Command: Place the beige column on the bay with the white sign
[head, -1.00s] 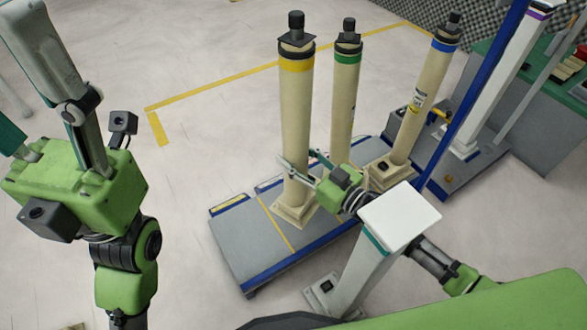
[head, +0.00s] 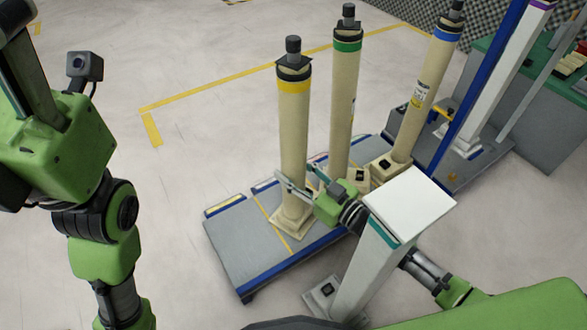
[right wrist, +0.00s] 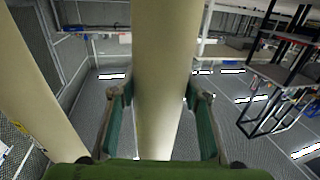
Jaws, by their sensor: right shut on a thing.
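The beige column with a yellow band (head: 293,150) stands nearly upright at the platform (head: 235,240). Its square base is beside or over the yellow dividing line; contact with the deck cannot be told for sure. My right gripper (head: 300,182) is shut around its lower shaft. In the right wrist view the shaft (right wrist: 165,70) passes between both fingers. Beige columns with green (head: 345,110) and blue (head: 425,95) bands stand farther right on the platform. Small signs line the platform's far edge; a white one cannot be made out. My left gripper is partly visible at the upper left (head: 22,75).
A white column with a teal band (head: 375,260) stands close in front of my right arm. A blue post (head: 475,85) and a white purple-banded column (head: 500,80) stand at right, near a green-topped bench (head: 550,110). Floor left of the platform is clear.

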